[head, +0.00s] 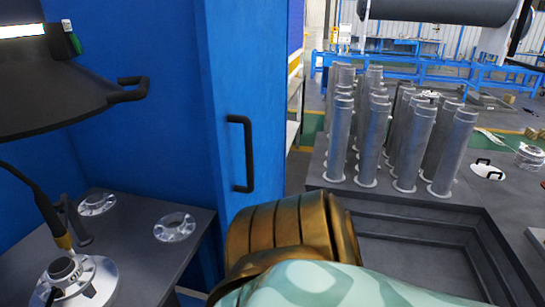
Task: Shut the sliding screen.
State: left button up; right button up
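The sliding screen appears to be the tall blue panel (222,90) left of the middle in the head view. A black upright bar handle (241,153) is fixed to it. Left of the panel is a blue-walled booth with its inside in view, so the booth is at least partly open on this side. No gripper fingers show, and nothing is seen touching the handle. A bronze and pale green part of my own body covers the lower middle and hides the panel's lower right end.
Inside the booth, a dark hood (60,85) with its own handle hangs over a grey bench (130,245) bearing flanged pieces (175,227). On the right, several upright metal cylinders (415,148) stand behind a stepped dark tray (430,208). Blue racks stand farther back.

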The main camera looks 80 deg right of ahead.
aim_at(244, 45)
jog(key=z, duration=2.7)
jog(key=i+l+u, duration=0.15)
jog(key=u, duration=0.9)
jog(key=i+l+u, duration=0.2)
jog(key=l+u, duration=0.25)
jog(key=l, duration=0.4)
jog(key=l+u, duration=0.5)
jog(key=l, duration=0.3)
